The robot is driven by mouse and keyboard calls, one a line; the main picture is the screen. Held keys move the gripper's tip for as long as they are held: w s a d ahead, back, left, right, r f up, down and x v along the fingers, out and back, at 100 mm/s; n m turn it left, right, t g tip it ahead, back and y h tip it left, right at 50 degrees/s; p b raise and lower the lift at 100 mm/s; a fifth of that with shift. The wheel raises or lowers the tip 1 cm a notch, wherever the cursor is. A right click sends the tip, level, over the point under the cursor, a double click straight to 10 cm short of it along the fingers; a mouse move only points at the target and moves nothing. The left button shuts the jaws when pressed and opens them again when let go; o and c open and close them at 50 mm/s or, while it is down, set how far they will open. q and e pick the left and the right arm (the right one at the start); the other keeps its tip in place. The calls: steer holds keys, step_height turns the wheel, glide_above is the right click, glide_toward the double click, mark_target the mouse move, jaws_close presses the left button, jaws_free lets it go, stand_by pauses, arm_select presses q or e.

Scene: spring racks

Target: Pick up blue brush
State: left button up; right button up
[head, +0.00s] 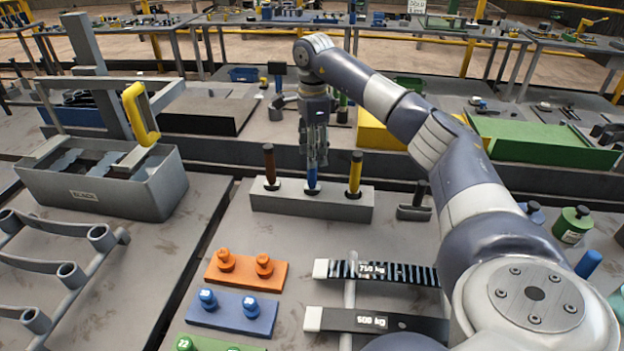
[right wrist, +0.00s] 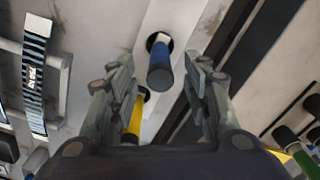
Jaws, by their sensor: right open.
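The blue brush (head: 312,178) stands upright in the middle hole of a grey block (head: 268,203). It also shows in the right wrist view (right wrist: 160,68), between the two fingers. My right gripper (head: 316,165) is directly above the brush, pointing down, its fingertips near the handle's top. In the right wrist view my right gripper (right wrist: 158,72) is open, with gaps between each finger and the brush. A brown-handled brush (head: 269,164) stands in the block to the left, and a yellow-handled brush (head: 355,173) to the right. My left gripper is out of view.
A grey bin (head: 112,196) with a yellow handle stands at the left. Leaf springs (head: 385,272) lie at the front right. A low ledge runs behind the block.

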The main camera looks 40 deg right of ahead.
mark_target(312, 170)
steer(key=shift+f, duration=0.65)
step_height(312, 170, down, 4)
steer(key=shift+a+f+p, duration=0.15)
steer(key=shift+f+p, duration=0.05)
steer(key=shift+p, duration=0.7)
steer(key=shift+f, duration=0.35)
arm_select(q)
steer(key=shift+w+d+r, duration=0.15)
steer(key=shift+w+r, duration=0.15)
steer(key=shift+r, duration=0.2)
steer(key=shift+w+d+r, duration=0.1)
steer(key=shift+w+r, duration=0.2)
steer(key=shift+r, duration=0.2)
arm_select(e)
steer(key=shift+w, duration=0.1)
steer(key=shift+c, duration=0.6)
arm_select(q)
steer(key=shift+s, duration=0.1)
arm_select(e)
jaws_close()
